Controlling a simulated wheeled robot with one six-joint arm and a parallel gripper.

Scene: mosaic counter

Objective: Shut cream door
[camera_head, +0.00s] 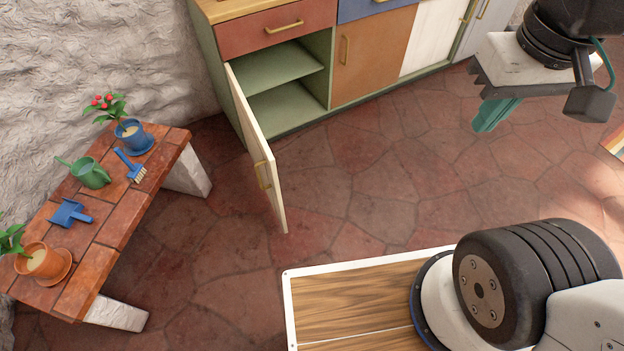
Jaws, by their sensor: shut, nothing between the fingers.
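The cream door (254,146) stands wide open on the green cabinet (331,70), hinged at the cabinet's left side and swung out over the floor. A brass handle (262,175) is on its face, towards the free edge. Behind it the compartment with a green shelf (276,66) is exposed and looks empty. My gripper (486,122) is at the upper right, its teal fingers shut with nothing between them. It is well to the right of the door and touches nothing.
A brick bench (118,215) at the left holds a potted plant (131,136), a green watering can (90,173), a blue brush (131,167), a blue dustpan (71,214) and an orange pot (41,262). The stone floor (370,190) between door and gripper is clear.

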